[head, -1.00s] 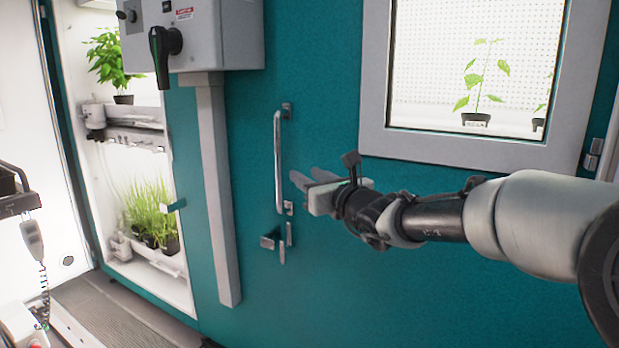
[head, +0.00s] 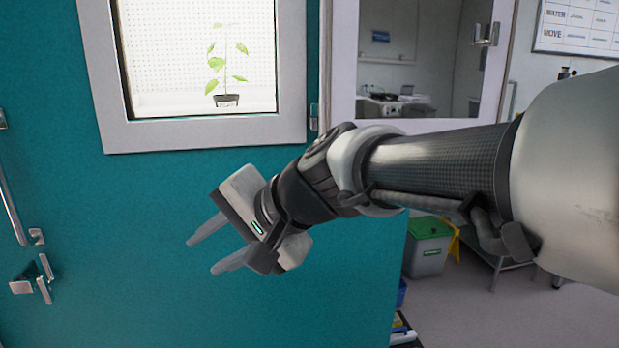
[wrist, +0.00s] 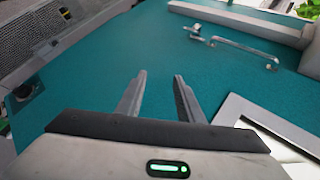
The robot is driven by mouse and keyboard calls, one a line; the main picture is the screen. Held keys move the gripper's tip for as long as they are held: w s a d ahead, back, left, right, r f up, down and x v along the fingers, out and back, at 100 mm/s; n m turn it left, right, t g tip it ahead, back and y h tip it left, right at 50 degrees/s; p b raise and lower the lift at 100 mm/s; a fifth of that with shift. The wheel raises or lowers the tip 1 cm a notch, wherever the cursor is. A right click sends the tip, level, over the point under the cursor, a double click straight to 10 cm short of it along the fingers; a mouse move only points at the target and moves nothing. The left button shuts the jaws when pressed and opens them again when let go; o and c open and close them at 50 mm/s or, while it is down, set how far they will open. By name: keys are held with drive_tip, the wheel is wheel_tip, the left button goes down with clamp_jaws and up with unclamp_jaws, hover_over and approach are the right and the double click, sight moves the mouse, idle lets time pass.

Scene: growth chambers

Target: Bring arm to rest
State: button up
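My gripper (head: 203,252) is in front of the teal chamber door (head: 130,220), with its two fingers apart and nothing between them. In the wrist view my gripper (wrist: 157,85) also shows open and empty, with the teal panel (wrist: 110,90) beyond the fingertips. My arm reaches in from the right of the head view. The long metal door handle (head: 14,205) and the latch (head: 38,278) are at the left edge, apart from the fingers. They show near the top of the wrist view too, as a handle (wrist: 243,53).
A window (head: 200,50) with a potted plant is set in the door. To the right, past the chamber's edge, stand a grey bin with a green lid (head: 428,245) and a bench (head: 500,245). Open floor (head: 480,310) lies at the lower right.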

drive_tip(key=s+d+f+n+h, duration=0.1)
drive_tip(key=s+d+f+h, duration=0.25)
drive_tip(key=d, duration=0.65)
drive_tip(key=s+d+f+n+h, duration=0.2)
drive_tip(key=s+d+f+h, duration=0.15)
drive_tip(key=d, duration=0.55)
drive_tip(key=s+d+f+n+h, duration=0.15)
drive_tip(key=s+d, duration=0.25)
drive_tip(key=d, duration=0.6)
wheel_tip(320, 180, up, 27)
drive_tip(key=p, duration=2.7)
drive_tip(key=shift+w+r+m+t+h+p, duration=0.15)
drive_tip(key=shift+w+m+t+h+p, duration=0.2)
drive_tip(key=shift+w+t+p, duration=0.05)
drive_tip(key=shift+a, duration=0.1)
